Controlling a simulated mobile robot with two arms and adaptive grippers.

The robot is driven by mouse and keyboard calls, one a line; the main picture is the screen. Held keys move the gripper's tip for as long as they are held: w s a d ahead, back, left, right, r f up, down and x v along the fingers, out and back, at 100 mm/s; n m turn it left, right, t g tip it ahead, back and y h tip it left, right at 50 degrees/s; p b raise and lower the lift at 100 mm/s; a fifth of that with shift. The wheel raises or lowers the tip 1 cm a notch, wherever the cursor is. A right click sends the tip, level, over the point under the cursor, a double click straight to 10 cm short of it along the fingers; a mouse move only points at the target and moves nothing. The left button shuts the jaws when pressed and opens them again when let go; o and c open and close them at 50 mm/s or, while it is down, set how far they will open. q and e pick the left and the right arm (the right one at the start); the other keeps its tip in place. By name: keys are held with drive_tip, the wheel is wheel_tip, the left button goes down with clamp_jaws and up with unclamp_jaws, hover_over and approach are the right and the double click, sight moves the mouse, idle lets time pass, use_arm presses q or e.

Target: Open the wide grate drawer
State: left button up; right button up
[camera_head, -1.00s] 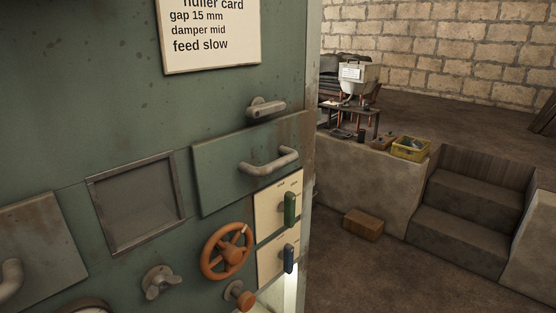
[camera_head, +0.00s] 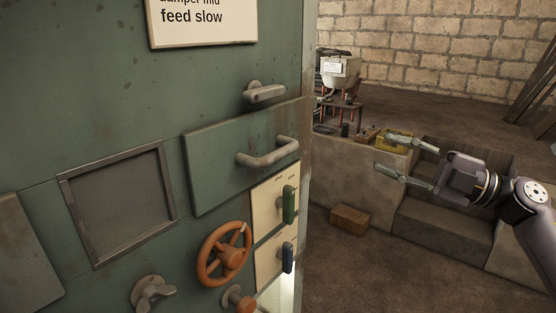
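A wide green drawer front (camera_head: 215,168) with a grey bar handle (camera_head: 268,153) sits in the green machine panel in the head view. The drawer front looks flush or nearly flush with the panel. My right gripper (camera_head: 384,154) is to the right of the panel, in the air in front of the steps. Its two fingers are spread apart with nothing between them. It is clear of the handle. My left gripper is not in view.
A grey lever (camera_head: 264,92) is above the drawer. An orange handwheel (camera_head: 223,254), a green-handled slider (camera_head: 289,204) and a dark-blue one (camera_head: 287,257) are below it. A framed dark window (camera_head: 120,203) is to the left. A brown box (camera_head: 350,216) lies on the floor.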

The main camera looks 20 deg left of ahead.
sight(285, 153)
drive_tip(key=s+a+r+n+g+h, duration=0.25)
drive_tip(key=s+r+n+h, duration=0.2)
drive_tip(key=s, duration=0.45)
drive_tip(key=shift+n+g+y, duration=0.25)
drive_tip(key=a+p, duration=0.1)
drive_tip(key=a, duration=0.4)
drive_tip(key=a+f+p, duration=0.1)
drive_tip(key=a+p, duration=0.1)
drive_tip(key=a, duration=0.3)
drive_tip(key=a+f+p, duration=0.1)
drive_tip(key=a, duration=0.3)
drive_tip(key=shift+s+a+f+p, duration=0.15)
drive_tip(key=shift+s+a+p, duration=0.15)
drive_tip(key=shift+a+p, duration=0.1)
drive_tip(key=shift+a+f, duration=0.25)
drive_tip(key=shift+a, duration=0.4)
drive_tip(key=shift+c, duration=0.4)
clamp_jaws()
